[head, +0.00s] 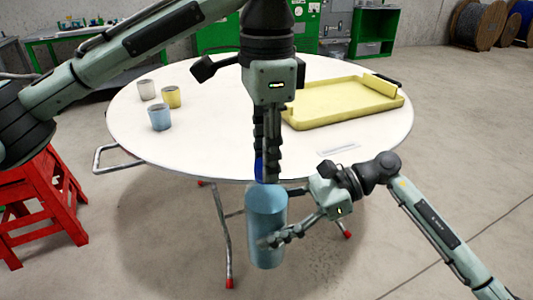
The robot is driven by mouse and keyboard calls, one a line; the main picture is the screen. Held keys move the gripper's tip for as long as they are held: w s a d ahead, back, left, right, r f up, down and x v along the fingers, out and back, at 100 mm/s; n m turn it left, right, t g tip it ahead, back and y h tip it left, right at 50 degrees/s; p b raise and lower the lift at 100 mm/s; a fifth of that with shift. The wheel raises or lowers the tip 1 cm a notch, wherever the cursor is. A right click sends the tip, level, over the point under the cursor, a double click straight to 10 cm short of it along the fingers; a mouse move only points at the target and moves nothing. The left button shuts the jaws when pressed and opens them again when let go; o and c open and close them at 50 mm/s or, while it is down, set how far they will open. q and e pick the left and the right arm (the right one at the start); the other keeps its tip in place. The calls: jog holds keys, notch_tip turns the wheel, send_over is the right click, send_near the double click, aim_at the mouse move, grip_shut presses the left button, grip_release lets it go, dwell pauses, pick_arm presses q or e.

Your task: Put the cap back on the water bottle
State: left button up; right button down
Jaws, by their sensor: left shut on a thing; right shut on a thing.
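The light blue water bottle (264,208) is upright in front of the table's near edge, clear of the floor. My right gripper (278,238) comes in from the right and is shut around the bottle's lower part. My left gripper (267,172) points straight down over the bottle's top and is shut on the dark blue cap (259,168). Its fingers hide most of the cap. The cap is right at the bottle's mouth; I cannot tell whether the two touch.
The round white table (200,150) carries several cups, among them a blue cup (160,117) and a yellow cup (171,96), plus a yellow tray (340,105) at right. A red stool (60,205) stands at left. The table's front middle is clear.

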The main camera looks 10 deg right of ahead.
pick_arm(q)
jog(key=m, duration=1.2)
jog(key=shift+w+m, duration=0.1)
jog(key=shift+m, duration=0.3)
jog(key=m, duration=1.3)
jog(key=shift+d+m, duration=0.1)
jog(key=shift+m, duration=0.3)
jog(key=o, duration=0.8)
notch_tip(320, 180, up, 12)
